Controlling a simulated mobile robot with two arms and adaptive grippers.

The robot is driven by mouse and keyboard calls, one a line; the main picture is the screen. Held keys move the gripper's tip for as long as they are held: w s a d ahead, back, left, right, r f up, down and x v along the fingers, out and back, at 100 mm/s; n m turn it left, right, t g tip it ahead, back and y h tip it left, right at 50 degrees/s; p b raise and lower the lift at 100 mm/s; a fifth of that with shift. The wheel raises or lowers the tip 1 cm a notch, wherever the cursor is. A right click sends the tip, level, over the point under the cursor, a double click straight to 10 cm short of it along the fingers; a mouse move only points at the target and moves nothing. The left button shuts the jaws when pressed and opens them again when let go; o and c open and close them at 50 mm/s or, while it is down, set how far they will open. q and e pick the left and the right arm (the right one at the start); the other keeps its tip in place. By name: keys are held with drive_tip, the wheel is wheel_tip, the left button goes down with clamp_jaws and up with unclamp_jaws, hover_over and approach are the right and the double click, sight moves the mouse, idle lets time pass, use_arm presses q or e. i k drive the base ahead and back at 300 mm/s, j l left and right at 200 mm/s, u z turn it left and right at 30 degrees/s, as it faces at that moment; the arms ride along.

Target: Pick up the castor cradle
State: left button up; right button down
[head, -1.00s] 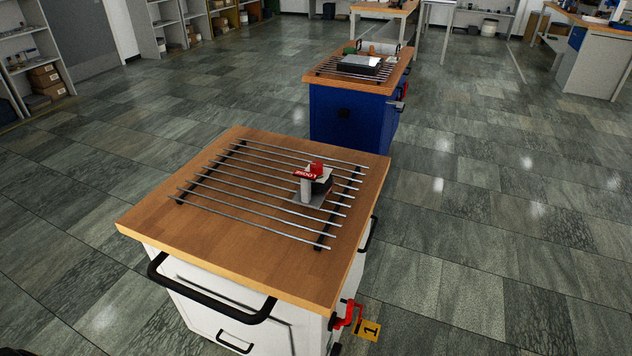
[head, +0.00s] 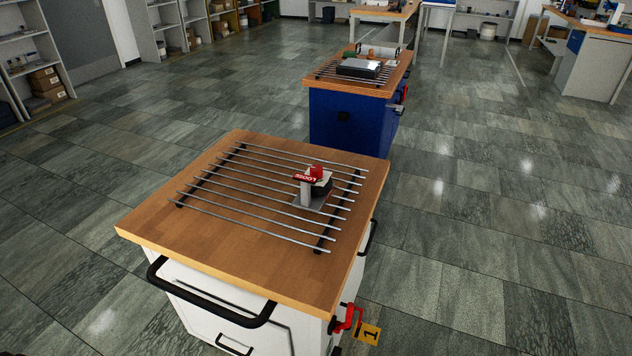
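A small device with a grey base plate, a pale upright post, a dark block and a red top (head: 316,172) sits on the metal bar rack (head: 240,198) of the near cart. A red tag with white lettering hangs on it. It may be the castor cradle, but I cannot tell for sure. It stands toward the right side of the rack, and nothing is touching it from above. Neither of my grippers is in view.
The near white cart has a wooden top (head: 165,225), a black front handle (head: 212,306) and a red lever (head: 347,318) with a yellow tag numbered 1. A blue cart (head: 350,122) stands behind it, bearing a rack and a flat grey device. Tiled floor lies open on both sides.

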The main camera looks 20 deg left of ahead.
sight(304, 200)
drive_tip(key=i+j, duration=0.15)
drive_tip(key=j, duration=0.2)
drive_tip(key=i+j, duration=0.1)
drive_tip(key=j, duration=0.3)
drive_tip(key=i+j, duration=0.15)
drive_tip(key=j, duration=0.2)
drive_tip(key=i+j, duration=0.1)
drive_tip(key=j, duration=0.3)
